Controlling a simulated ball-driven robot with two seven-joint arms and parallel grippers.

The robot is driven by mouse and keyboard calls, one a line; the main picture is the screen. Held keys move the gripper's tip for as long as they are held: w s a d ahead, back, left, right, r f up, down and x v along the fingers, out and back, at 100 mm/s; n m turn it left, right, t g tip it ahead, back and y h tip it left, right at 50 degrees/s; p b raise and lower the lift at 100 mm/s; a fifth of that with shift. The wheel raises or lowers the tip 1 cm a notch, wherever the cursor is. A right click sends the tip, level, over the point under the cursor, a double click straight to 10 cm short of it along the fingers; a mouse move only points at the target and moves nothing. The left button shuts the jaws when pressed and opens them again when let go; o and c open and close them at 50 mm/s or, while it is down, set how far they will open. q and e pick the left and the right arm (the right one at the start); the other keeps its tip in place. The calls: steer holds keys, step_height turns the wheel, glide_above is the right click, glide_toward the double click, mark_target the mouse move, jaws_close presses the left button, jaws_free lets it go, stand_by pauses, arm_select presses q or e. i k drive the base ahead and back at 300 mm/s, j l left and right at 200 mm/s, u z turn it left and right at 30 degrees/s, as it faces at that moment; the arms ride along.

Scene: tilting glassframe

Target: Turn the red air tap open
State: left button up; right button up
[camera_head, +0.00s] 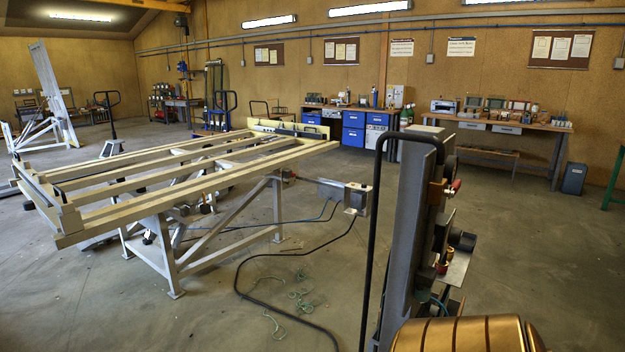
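A small red part (455,186), which looks like the air tap's handle, sticks out on the right side of an upright grey post (408,230) in the right foreground. It is too small to tell how its lever is turned. Lower on the same post are small red and brass fittings (441,265) beside a metal plate (457,268). Neither of my grippers shows in this view.
A black bent-tube handle (373,220) stands just left of the post. A tilting slatted frame table (190,185) fills the left middle. A black hose (270,256) and green cord (305,300) lie on the floor. The floor right of the post is clear toward the workbench (500,125).

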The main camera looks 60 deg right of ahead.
mark_target(456, 185)
steer(key=k+l+u, duration=0.2)
steer(key=l, duration=0.2)
steer(key=l+u, duration=0.15)
steer(key=l, duration=0.3)
steer(key=k+l+u, duration=0.2)
steer(key=l, duration=0.15)
steer(key=k+l+u, duration=0.15)
steer(key=l, duration=0.2)
steer(key=k+l+u, duration=0.2)
steer(key=k+l, duration=0.05)
steer(key=l, duration=0.1)
